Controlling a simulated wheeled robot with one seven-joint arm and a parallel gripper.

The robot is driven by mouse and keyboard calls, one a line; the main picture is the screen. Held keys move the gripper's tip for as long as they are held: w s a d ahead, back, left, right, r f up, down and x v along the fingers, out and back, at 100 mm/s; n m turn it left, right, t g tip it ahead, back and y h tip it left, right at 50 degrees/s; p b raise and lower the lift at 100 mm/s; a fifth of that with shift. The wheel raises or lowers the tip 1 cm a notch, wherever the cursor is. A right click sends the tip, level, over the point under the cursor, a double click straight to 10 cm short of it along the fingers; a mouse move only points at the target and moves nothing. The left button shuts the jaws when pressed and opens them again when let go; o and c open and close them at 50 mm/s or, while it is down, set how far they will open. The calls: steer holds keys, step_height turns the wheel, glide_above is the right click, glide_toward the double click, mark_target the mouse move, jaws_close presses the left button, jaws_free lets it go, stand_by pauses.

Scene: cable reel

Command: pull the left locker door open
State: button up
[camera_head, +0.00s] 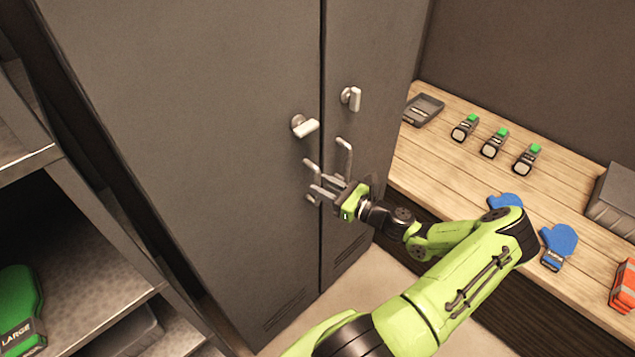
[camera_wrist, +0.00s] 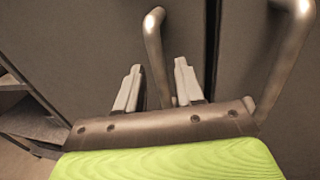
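The left locker door (camera_head: 220,150) is a tall grey-brown panel. It looks shut, level with the right door (camera_head: 372,70) across a narrow dark seam. Its bar handle (camera_head: 311,169) stands near the seam, and it also shows in the wrist view (camera_wrist: 154,40). My gripper (camera_head: 319,190) is at this handle. In the wrist view, my two pale fingers (camera_wrist: 158,66) stand either side of the handle bar, with a gap visible at each side, so the gripper is open around it. The bar's lower end is partly hidden by my gripper.
A turn latch (camera_head: 305,126) on the left door lies sideways; the right door's latch (camera_head: 352,98) is upright. The right door's handle (camera_head: 345,158) is close beside my gripper. A wooden bench (camera_head: 440,165) with several small items is right; shelving (camera_head: 80,240) is left.

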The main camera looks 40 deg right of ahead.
steer(key=shift+x, duration=1.15)
jaws_close()
steer(key=shift+s, duration=0.1)
